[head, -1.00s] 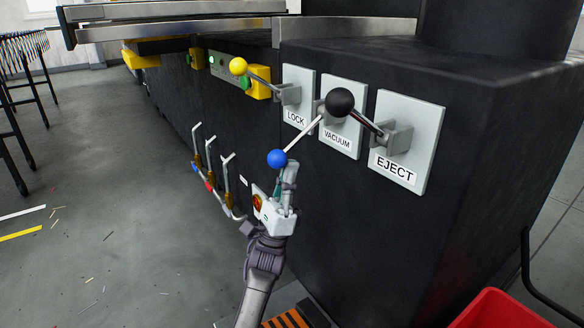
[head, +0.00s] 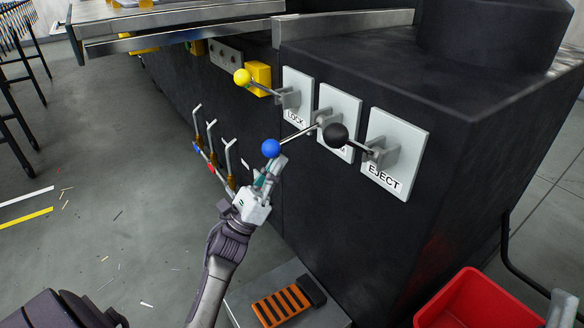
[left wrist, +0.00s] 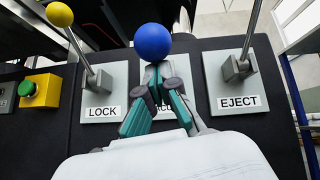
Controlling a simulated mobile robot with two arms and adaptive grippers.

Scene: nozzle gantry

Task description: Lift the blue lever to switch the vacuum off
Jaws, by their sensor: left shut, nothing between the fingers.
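The blue lever has a blue ball (head: 271,148) on a thin metal rod. The rod runs from a bracket on the middle plate (head: 343,105), whose VACUUM label is mostly hidden by the black ball. It juts out from the plate, with the ball a little lower in the picture than the bracket. My left gripper (head: 276,164) is shut and empty, its fingertips just below the ball and rod. In the left wrist view the blue ball (left wrist: 152,42) shows just above the shut fingertips (left wrist: 155,82). I cannot tell if they touch.
The yellow-ball lever (head: 242,76) on the LOCK plate stands to the left, and the black-ball lever (head: 336,135) on the EJECT plate to the right. Several hooked handles (head: 212,150) are left of my gripper. A red bin (head: 478,300) stands at lower right.

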